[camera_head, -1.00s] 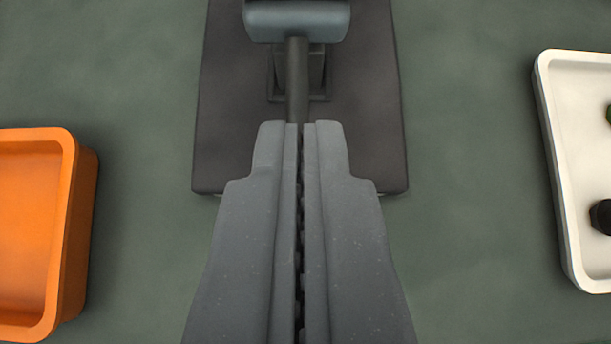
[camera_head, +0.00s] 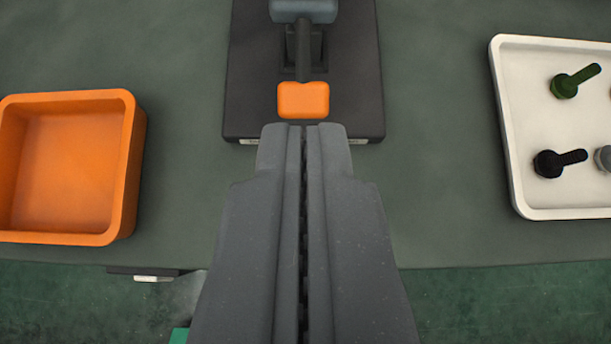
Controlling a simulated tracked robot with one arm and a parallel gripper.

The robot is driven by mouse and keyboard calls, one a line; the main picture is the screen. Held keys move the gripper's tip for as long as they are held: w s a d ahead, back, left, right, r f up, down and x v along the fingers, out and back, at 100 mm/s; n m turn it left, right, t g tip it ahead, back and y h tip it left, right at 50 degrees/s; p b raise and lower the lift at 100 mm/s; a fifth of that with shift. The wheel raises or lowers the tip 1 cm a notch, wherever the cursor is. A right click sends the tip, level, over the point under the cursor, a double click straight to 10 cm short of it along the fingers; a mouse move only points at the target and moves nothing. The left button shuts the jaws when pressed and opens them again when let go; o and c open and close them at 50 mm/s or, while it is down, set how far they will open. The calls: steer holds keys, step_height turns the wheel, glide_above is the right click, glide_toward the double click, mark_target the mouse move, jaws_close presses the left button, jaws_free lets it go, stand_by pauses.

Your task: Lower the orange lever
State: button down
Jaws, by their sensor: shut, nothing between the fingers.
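The orange lever's handle (camera_head: 303,100) is a small rounded orange block at the near end of a dark arm. The arm runs back to a grey-blue head (camera_head: 304,10) at the top edge of the picture. The lever is mounted on a dark base plate (camera_head: 255,95) on the table. My gripper (camera_head: 304,128) is shut and empty. Its fingertips show just below the orange handle in the picture, with a narrow gap between them and the handle. I cannot tell the height between them.
An orange bin (camera_head: 122,215), empty, stands to the left. A white tray (camera_head: 510,130) with green, black and grey bolt-like parts stands to the right. The table's (camera_head: 450,220) near edge crosses the lower picture, with green floor (camera_head: 520,310) beyond. Bare table lies on both sides of the plate.

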steer(key=s+r, duration=0.2)
steer(key=s, duration=0.3)
steer(key=shift+s, duration=0.4)
steer(key=w+a+r+t, duration=0.1)
steer(key=a+r, duration=0.4)
steer(key=r, duration=0.5)
steer(key=a+r+t, duration=0.1)
steer(key=a+r, duration=0.3)
steer(key=r, duration=0.6)
steer(key=s+a+r+t, duration=0.1)
steer(key=s+a+r, duration=0.2)
steer(key=a+r, duration=0.4)
steer(key=s+a+r+t, duration=0.2)
steer(key=s+a+r, duration=0.2)
steer(key=a+r, duration=0.4)
step_height(320, 180, up, 4)
steer(key=shift+s+f, duration=0.1)
steer(key=shift+s, duration=0.2)
